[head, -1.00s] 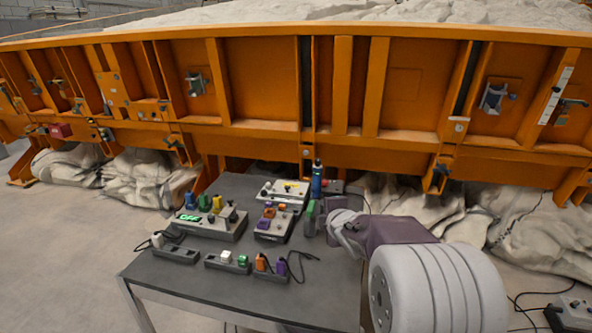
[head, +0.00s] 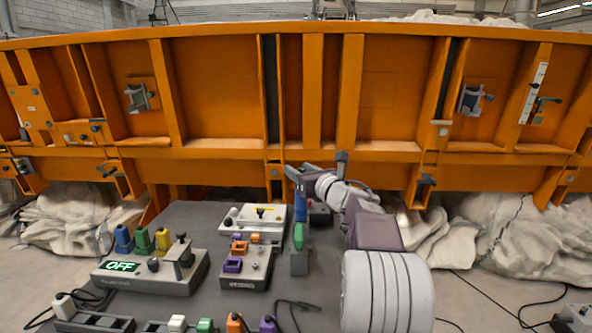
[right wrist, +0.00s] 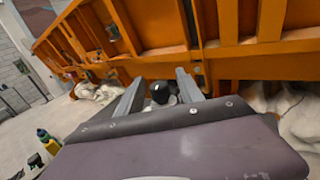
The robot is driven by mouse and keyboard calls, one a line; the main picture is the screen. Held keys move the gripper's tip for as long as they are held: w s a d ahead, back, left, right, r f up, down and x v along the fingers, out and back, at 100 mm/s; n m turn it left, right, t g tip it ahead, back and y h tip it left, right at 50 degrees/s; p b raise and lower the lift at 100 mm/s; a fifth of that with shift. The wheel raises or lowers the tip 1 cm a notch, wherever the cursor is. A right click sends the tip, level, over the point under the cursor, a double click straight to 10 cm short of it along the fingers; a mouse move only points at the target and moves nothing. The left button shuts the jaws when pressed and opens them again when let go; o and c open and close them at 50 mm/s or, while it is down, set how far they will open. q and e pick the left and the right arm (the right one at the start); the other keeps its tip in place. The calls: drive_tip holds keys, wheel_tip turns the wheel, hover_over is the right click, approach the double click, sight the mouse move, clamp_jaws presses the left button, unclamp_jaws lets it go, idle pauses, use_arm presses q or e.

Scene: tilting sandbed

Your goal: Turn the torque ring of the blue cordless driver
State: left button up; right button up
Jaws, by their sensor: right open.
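The blue cordless driver (head: 301,207) stands upright near the right edge of the grey table, with a green part (head: 299,236) just in front of it. I cannot make out its torque ring in the head view. My right gripper (head: 292,174) is at the driver's upper end, in front of the orange wall. In the right wrist view my right gripper (right wrist: 158,88) is open, its two grey fingers apart. A dark round thing (right wrist: 160,92) shows between them; it may be the driver's top end. I cannot tell whether the fingers touch it. My left gripper is not in view.
Left of the driver are a white box (head: 240,226), a grey box with purple and orange blocks (head: 246,270), and a console reading OFF (head: 150,279). Blue, green and yellow pieces stand behind the console. The orange sandbed wall (head: 220,90) rises behind the table.

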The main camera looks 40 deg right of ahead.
drive_tip(key=shift+w+d, duration=0.15)
drive_tip(key=shift+w, duration=0.8)
